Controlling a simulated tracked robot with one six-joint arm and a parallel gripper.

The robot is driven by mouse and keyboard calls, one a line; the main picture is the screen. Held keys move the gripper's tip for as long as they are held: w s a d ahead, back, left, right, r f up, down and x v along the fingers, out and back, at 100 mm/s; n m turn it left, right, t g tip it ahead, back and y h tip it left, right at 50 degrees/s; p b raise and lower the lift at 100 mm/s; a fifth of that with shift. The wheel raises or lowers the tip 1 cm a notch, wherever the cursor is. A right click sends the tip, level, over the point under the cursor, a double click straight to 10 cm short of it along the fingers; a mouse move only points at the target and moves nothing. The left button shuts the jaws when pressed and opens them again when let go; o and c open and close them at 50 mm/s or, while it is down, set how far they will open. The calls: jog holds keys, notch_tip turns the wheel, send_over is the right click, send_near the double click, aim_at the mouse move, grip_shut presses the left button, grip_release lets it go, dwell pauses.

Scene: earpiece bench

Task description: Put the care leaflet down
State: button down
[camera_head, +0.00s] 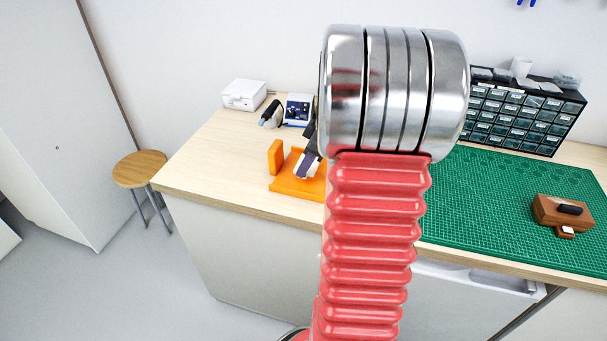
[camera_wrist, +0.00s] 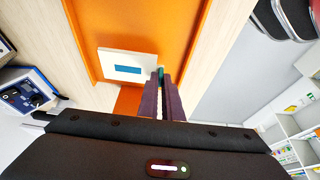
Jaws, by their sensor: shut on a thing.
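The care leaflet, a small white card (camera_wrist: 107,57) with a blue panel, shows in the wrist view at the tips of my gripper (camera_wrist: 161,76). My gripper's dark purple fingers are shut on its right edge. A bit of teal shows between the fingertips. An orange tray (camera_wrist: 155,20) lies beyond the leaflet; I cannot tell whether they touch. In the head view my gripper (camera_head: 306,172) is low over the orange tray (camera_head: 285,188), partly hidden by my arm. The leaflet cannot be made out there.
The orange piece has an upright block (camera_head: 275,157) at its left. Behind are a white box (camera_head: 244,95) and a blue-and-white device (camera_head: 299,109). A green mat (camera_head: 490,190) with a brown block (camera_head: 555,212) lies right. A stool (camera_head: 139,168) stands left of the bench.

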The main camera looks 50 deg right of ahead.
jog(key=shift+f, duration=1.3)
jog(key=shift+f, duration=0.1)
jog(key=c, duration=1.9)
grip_release()
jog(key=shift+c, duration=0.2)
jog(key=v, duration=1.2)
